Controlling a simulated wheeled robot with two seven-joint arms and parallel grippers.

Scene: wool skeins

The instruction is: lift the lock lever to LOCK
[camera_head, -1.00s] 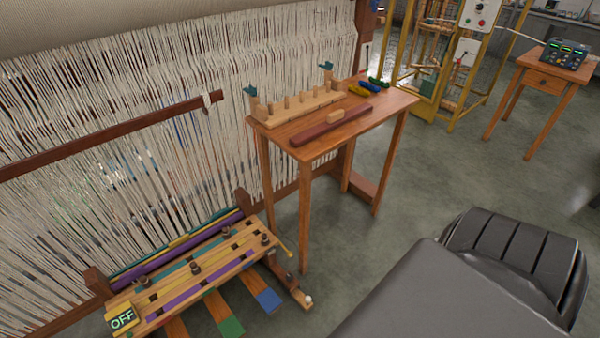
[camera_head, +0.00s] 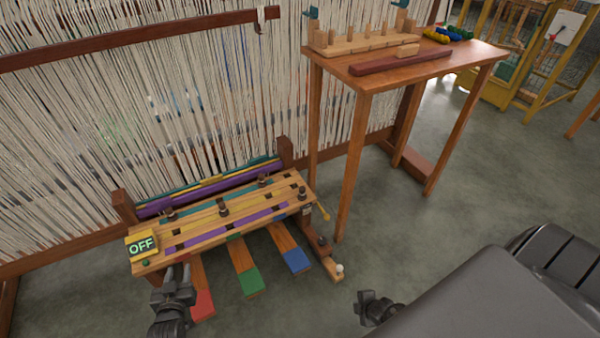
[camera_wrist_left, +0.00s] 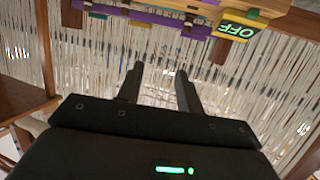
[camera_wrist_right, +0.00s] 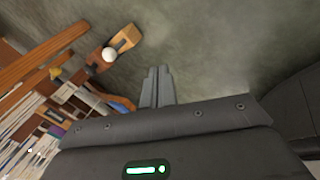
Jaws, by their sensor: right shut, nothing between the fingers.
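The treadle unit (camera_head: 215,215) at the loom's base carries a yellow sign reading OFF (camera_head: 142,245), which also shows in the left wrist view (camera_wrist_left: 237,31). At its right end are a thin yellow-tipped lever (camera_head: 323,212) and a low wooden arm with a white knob (camera_head: 339,268). I cannot tell which is the lock lever; no LOCK label is readable. The white knob shows in the right wrist view (camera_wrist_right: 108,54). My left gripper (camera_head: 178,270) is open and empty, in front of the unit's left end. My right gripper (camera_head: 364,298) is shut and empty, right of the white knob and apart from it.
Red (camera_head: 203,304), green (camera_head: 250,282) and blue (camera_head: 295,261) tipped pedals stick out in front of the unit. A wooden table (camera_head: 430,68) with a peg rack (camera_head: 365,40) stands behind right; its legs reach near the unit's right end. The floor between is clear.

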